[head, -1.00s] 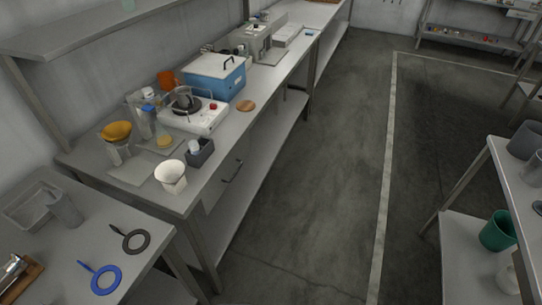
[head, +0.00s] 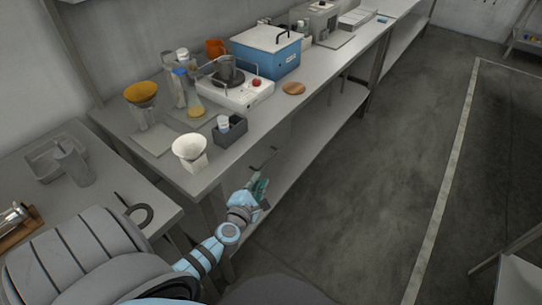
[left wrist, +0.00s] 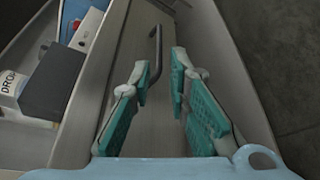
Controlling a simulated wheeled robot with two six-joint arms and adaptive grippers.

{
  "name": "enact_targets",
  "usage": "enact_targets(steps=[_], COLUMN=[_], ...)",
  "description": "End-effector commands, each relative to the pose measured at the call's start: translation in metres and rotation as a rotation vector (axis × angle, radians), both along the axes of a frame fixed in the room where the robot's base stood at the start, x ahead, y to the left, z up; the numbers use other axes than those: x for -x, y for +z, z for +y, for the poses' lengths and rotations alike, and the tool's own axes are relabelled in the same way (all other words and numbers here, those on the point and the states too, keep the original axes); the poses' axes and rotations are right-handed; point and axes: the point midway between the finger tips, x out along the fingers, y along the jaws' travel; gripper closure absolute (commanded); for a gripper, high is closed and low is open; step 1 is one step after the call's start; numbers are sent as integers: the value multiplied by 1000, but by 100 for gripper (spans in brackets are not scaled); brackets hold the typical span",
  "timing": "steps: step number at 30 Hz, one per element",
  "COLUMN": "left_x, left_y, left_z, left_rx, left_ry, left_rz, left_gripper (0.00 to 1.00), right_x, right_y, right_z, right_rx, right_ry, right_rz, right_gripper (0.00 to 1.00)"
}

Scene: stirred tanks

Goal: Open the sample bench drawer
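The sample bench drawer is a grey front under the bench top, seen in the left wrist view (left wrist: 158,112). It looks shut. Its dark bar handle (left wrist: 156,52) stands out from it, and a bit of the handle shows in the head view (head: 267,158). My left gripper (head: 260,184) is at the bench's front edge, close to the handle. In the left wrist view its teal-padded fingers (left wrist: 160,75) are apart, with the near end of the handle between or just beyond their tips. I cannot tell whether they touch it. My right gripper is not in view.
On the bench top (head: 190,182) stand a white funnel-shaped cup (head: 189,150), a dark grey box (head: 231,132), a hotplate (head: 238,92) and a blue box (head: 270,55). A lower shelf (head: 305,140) runs beneath. The floor (head: 370,190) to the right is clear.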

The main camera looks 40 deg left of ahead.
Motion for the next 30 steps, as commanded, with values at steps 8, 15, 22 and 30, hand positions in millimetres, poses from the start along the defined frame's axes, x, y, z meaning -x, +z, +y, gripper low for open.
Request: enact_targets(steps=[8,15,22,30], left_x=[-53,-98,-123,-125], left_y=[-13,-25,-29,-27], left_z=[21,38,47,48], left_rx=[1,0,-1,-1], left_ry=[2,2,1,0], left_rz=[-2,0,3,3], left_gripper=[83,83,83,83], right_x=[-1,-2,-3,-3], right_y=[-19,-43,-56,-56], right_z=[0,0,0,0], right_rx=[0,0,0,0], right_ry=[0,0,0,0], right_rz=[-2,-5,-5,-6], right_gripper=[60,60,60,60])
